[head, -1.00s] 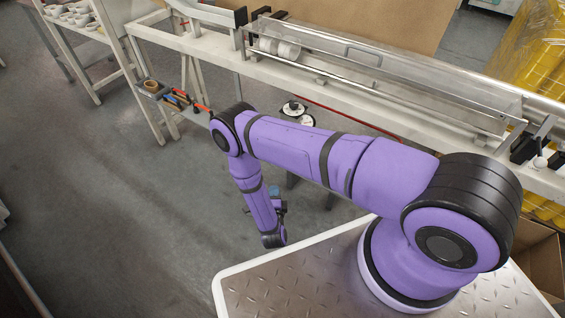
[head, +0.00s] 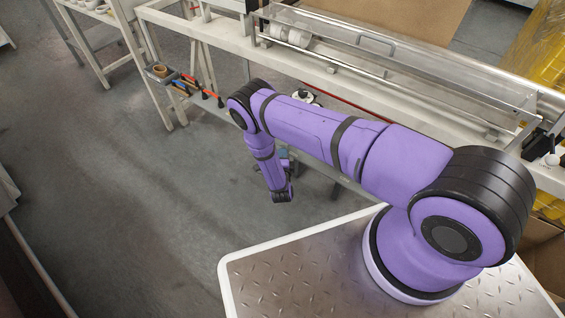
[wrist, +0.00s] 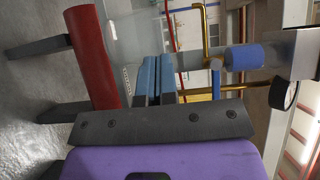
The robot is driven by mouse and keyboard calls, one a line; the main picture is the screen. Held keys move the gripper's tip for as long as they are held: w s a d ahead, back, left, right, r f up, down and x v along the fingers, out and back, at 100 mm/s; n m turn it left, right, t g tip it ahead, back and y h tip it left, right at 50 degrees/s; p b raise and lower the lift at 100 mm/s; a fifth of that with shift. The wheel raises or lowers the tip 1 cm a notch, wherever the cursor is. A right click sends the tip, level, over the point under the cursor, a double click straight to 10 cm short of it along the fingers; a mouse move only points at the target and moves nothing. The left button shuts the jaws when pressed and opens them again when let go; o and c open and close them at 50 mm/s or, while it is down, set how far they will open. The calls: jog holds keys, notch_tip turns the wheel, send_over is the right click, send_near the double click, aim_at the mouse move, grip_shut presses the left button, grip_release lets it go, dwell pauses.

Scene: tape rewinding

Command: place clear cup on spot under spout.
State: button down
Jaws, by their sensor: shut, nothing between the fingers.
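My gripper (wrist: 157,78) is shut and empty; its blue-grey fingers lie close together in the wrist view. In the head view the arm hides most of it below the elbow. Beyond the fingers in the wrist view is a large pale see-through shape (wrist: 126,38); I cannot tell whether it is the clear cup. A bent brass-coloured pipe (wrist: 206,35) stands right of the fingers; I cannot tell whether it is the spout. I cannot make out the spot under a spout.
A long pale machine frame with a clear cover (head: 400,75) crosses the back. In the wrist view a red roller (wrist: 91,57) is left of the fingers. Grey floor (head: 110,180) at left is open.

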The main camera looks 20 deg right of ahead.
jog(key=shift+w+d, duration=0.15)
jog(key=shift+w, duration=0.3)
jog(key=x, duration=0.7)
jog(key=shift+w, duration=0.15)
